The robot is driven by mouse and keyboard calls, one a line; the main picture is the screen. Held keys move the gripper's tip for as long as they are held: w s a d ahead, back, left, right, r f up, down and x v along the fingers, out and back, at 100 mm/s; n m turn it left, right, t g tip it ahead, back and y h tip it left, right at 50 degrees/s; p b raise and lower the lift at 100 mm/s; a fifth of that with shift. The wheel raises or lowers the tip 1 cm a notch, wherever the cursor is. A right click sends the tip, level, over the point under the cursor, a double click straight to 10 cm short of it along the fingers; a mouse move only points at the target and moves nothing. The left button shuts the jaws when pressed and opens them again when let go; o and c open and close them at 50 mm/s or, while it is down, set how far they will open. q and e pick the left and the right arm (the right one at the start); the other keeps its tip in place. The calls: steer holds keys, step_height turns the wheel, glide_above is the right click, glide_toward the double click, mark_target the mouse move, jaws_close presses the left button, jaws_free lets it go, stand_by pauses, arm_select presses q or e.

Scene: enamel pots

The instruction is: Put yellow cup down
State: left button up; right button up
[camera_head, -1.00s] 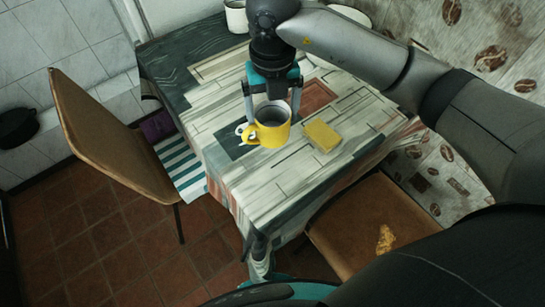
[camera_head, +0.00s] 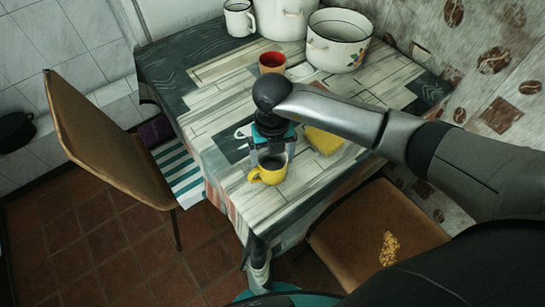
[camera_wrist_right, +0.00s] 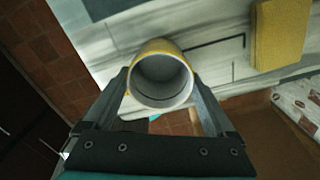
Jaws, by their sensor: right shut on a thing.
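The yellow cup (camera_head: 272,175) has a pale inside and sits near the front-left edge of the table in the head view. My right gripper (camera_head: 272,158) is shut on it, with one finger on either side. In the right wrist view, the yellow cup (camera_wrist_right: 160,78) lies between the two fingertips (camera_wrist_right: 162,85), its open mouth facing the camera. I cannot tell whether its base touches the table. My left gripper is not in view.
A yellow sponge-like block (camera_head: 324,142) lies right of the gripper. A red-lined cup (camera_head: 272,62), a white mug (camera_head: 239,18) and white pots (camera_head: 338,42) stand farther back. Chairs stand left (camera_head: 105,140) and front right (camera_head: 375,230). The table (camera_head: 215,100) is bare mid-left.

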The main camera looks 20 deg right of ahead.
steer(key=shift+r, duration=0.1)
steer(key=o, duration=1.3)
steer(key=shift+r, duration=0.3)
step_height(320, 180, up, 12)
steer(key=shift+f+p, duration=0.25)
steer(key=shift+p, duration=0.8)
